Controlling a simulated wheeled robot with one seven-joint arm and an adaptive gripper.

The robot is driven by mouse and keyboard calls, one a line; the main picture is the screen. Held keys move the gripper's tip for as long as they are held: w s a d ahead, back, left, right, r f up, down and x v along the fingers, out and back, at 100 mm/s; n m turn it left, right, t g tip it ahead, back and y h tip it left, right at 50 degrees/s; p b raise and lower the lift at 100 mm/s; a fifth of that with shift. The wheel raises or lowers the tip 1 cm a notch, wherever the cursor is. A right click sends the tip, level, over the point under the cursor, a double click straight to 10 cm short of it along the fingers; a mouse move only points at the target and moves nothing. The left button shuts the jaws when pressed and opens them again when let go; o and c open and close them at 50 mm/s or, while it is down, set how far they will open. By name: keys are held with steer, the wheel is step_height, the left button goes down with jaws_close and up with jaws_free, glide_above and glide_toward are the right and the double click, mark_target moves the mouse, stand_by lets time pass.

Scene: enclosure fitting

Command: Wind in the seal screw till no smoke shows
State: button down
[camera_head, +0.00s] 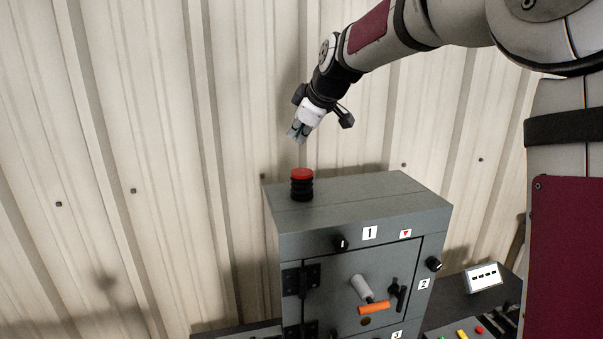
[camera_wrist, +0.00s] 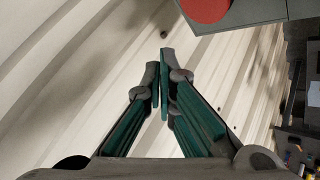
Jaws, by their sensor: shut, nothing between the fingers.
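A grey enclosure (camera_head: 349,216) stands against the wall in the head view. Black knobs with white marks sit on it: one (camera_head: 341,244) beside label 1 and one (camera_head: 434,264) beside label 2. I cannot tell which part is the seal screw. A red-topped black ribbed stack (camera_head: 302,185) stands on the enclosure's top; its red top (camera_wrist: 206,8) also shows at the upper edge of the wrist view. My gripper (camera_head: 297,135) is shut and empty, above the stack and apart from it. Its closed fingertips (camera_wrist: 164,62) show in the wrist view. I see no smoke.
The enclosure's door carries a grey and orange handle (camera_head: 374,307) and a black latch (camera_head: 398,294). A white box (camera_head: 483,277) and coloured buttons (camera_head: 462,334) lie on the bench at right. The corrugated wall (camera_head: 150,150) is close behind; air left of the enclosure is free.

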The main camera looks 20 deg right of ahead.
mark_target(297, 170)
steer(key=shift+f, duration=2.85)
steer(key=shift+f, duration=0.15)
steer(key=shift+f, duration=0.25)
steer(key=shift+f, duration=1.3)
stand_by(0.5)
steer(key=shift+r, duration=0.15)
steer(key=shift+r+p, duration=0.5)
steer(key=shift+r, duration=1.05)
steer(key=shift+r, duration=2.5)
